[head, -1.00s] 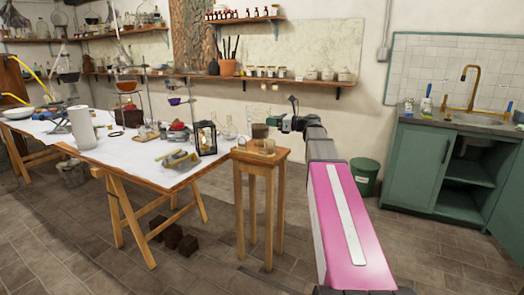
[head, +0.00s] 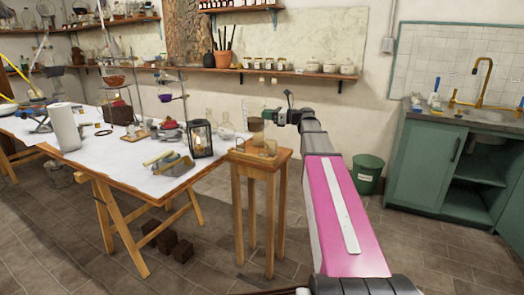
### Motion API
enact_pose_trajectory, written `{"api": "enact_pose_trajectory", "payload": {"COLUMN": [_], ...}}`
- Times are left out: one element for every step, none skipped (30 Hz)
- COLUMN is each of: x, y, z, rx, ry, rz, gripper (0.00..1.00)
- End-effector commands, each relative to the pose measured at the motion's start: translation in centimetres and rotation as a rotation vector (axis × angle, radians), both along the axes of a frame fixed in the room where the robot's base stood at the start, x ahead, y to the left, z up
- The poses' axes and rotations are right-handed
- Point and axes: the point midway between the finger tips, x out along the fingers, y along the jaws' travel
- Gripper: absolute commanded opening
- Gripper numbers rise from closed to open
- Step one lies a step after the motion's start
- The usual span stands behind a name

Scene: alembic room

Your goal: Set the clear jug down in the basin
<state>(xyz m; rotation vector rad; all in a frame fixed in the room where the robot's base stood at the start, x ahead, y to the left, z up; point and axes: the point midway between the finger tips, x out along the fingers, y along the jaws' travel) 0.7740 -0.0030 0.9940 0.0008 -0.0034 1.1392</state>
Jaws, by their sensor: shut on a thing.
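My gripper (head: 268,117) is at the end of my outstretched arm, above the small wooden stand. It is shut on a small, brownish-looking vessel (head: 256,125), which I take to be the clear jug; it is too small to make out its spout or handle. The jug is upright, just above the glassware on the stand, and I cannot tell how wide the gap is. The basin (head: 478,117) is set in the counter at the far right, under a brass tap (head: 482,80). Its inside is hidden from this angle.
Clear glassware (head: 268,148) stands on the wooden stand (head: 260,160). A lantern (head: 201,138) is close by on the long table (head: 110,155). A green bin (head: 368,172) stands between stand and cabinet (head: 423,160). Bottles (head: 435,95) stand by the basin. Floor on the right is open.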

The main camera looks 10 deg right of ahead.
Motion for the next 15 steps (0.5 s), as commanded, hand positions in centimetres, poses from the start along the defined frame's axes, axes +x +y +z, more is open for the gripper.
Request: {"api": "enact_pose_trajectory", "payload": {"x": [0.0,0.0,0.0,0.0,0.0,0.0,0.0,0.0,0.0,0.0,0.0,-0.1,0.0,0.0,0.0], "y": [0.0,0.0,0.0,0.0,0.0,0.0,0.0,0.0,0.0,0.0,0.0,0.0,0.0,0.0,0.0], "z": [-0.5,-0.7,-1.0,-1.2,-1.4,-1.6,-1.8,-2.1,-2.5,-2.9,-3.3,-3.9,-4.4,-4.9,-5.5], "rx": [0.003,0.003,0.003,0.003,0.003,0.003,0.002,0.002,0.002,0.002,0.002,0.002,0.002,0.002,0.002], "ry": [-0.001,-0.001,-0.001,-0.001,-0.001,-0.001,-0.001,-0.001,-0.001,-0.001,-0.001,0.000,0.000,0.000,0.000], "rz": [0.000,0.000,0.000,0.000,0.000,0.000,0.000,0.000,0.000,0.000,0.000,0.000,-0.001,0.000,0.000], "gripper": [0.00,0.00,0.00,0.00,0.00,0.00,0.00,0.00,0.00,0.00,0.00,0.00,0.00,0.00,0.00]}}
